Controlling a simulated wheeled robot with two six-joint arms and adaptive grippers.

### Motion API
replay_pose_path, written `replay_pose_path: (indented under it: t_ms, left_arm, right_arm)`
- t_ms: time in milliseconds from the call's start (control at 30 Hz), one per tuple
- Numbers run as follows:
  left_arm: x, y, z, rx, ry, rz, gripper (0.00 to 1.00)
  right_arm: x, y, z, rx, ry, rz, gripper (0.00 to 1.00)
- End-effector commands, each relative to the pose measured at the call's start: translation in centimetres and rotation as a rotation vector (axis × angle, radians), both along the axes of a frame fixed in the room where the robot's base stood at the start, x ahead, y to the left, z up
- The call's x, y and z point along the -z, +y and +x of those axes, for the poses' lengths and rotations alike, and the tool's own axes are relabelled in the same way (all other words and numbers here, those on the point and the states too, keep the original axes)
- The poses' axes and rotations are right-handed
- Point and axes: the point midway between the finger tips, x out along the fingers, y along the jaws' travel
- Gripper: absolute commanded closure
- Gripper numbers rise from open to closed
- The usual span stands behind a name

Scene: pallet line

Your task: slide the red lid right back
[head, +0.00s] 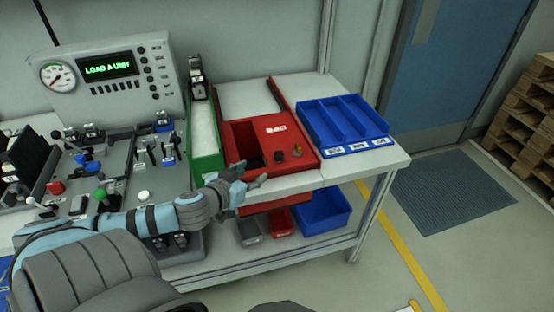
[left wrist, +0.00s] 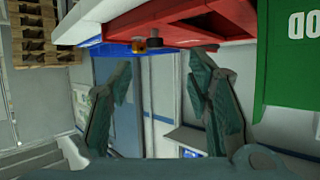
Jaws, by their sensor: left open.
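A red box (head: 303,166) with a red lid (head: 275,137) sits at the bench's front edge. The lid has a white label; a dark opening shows at its left. My right gripper is out of view.
A green box (head: 206,165) stands close on the left, and a blue divided tray (head: 342,125) on the right. A control panel (head: 108,75) reads "LOAD A UNIT". Pale surface between red rails lies behind the box. Bins sit on the lower shelf.

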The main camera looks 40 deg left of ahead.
Motion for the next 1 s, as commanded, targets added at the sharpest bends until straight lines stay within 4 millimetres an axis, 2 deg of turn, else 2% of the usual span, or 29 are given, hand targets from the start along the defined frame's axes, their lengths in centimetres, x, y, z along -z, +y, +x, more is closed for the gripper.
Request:
replay_pose_path:
  t_ms: [67, 133, 267, 333, 500, 600, 767, 1000]
  left_arm:
    - [-1.0, -0.4, 0.9, 0.023, -0.033, -0.017, 0.54]
    - [-0.8, -0.1, 1.8, 0.022, -0.042, -0.024, 0.54]
    - [0.6, 0.3, 4.4, 0.018, -0.047, -0.028, 0.54]
    - [1.4, 0.6, 6.4, 0.021, -0.048, -0.033, 0.54]
    - [3.1, 1.4, 10.8, 0.02, -0.043, -0.032, 0.54]
    - [3.7, 1.7, 12.5, 0.022, -0.041, -0.032, 0.54]
    - [4.1, 1.9, 13.8, 0.025, -0.038, -0.027, 0.54]
    - [4.1, 2.0, 13.9, 0.026, -0.037, -0.025, 0.54]
  right_arm:
    - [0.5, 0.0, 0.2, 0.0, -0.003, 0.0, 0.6]
    - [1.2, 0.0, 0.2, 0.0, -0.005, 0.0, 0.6]
    - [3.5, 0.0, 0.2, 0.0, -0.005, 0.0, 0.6]
    - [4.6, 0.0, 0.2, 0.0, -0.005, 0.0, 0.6]
    - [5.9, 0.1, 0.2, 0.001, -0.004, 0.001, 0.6]
    - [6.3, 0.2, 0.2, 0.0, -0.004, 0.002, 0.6]
    - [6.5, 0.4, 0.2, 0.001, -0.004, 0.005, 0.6]
    - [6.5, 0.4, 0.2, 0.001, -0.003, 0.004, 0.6]
